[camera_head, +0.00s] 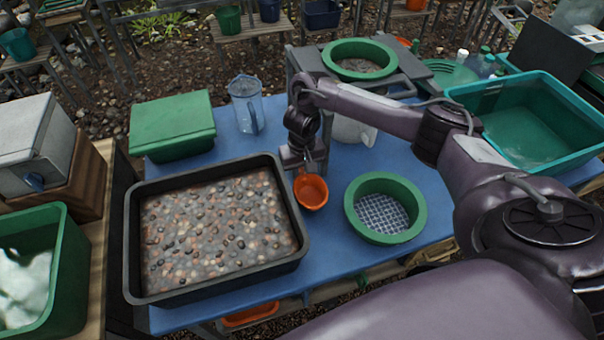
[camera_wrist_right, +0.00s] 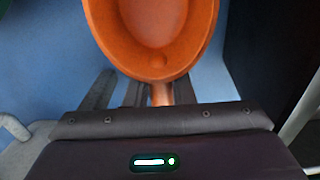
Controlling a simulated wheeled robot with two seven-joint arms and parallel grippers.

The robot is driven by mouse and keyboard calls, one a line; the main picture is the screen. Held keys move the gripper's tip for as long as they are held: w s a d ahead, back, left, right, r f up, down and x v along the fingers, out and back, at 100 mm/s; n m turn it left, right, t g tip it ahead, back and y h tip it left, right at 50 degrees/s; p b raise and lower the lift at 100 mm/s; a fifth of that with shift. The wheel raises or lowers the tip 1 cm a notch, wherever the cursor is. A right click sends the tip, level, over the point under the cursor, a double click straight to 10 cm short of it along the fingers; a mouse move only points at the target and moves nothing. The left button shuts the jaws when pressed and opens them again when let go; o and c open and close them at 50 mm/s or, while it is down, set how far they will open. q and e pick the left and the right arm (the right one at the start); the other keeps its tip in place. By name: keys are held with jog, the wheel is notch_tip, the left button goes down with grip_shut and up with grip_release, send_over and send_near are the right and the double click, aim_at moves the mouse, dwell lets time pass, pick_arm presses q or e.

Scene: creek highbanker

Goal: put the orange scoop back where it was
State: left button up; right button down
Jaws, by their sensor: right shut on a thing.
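The orange scoop (camera_head: 311,191) is a round bowl with a short handle. My right gripper (camera_head: 303,160) is shut on its handle, with the bowl pointing toward the front of the blue table. In the right wrist view the scoop bowl (camera_wrist_right: 152,35) fills the top middle, and its handle runs down between the fingers of the gripper (camera_wrist_right: 158,96). I cannot tell whether the scoop touches the table. My left gripper is not in view.
A black tray of gravel (camera_head: 296,238) lies left of the scoop. A green sieve (camera_head: 417,215) stands to its right. A clear jug (camera_head: 245,100) and a green box (camera_head: 172,125) stand behind. A teal tub (camera_head: 480,97) is at the right. Blue tabletop (camera_head: 330,240) is bare in front.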

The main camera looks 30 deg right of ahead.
aim_at(302, 172)
jog(key=shift+f, duration=0.75)
dwell(0.3)
jog(key=c, duration=1.1)
grip_release()
jog(key=shift+c, duration=0.2)
notch_tip(302, 172, up, 8)
jog(key=p, duration=0.3)
jog(key=shift+f, duration=0.1)
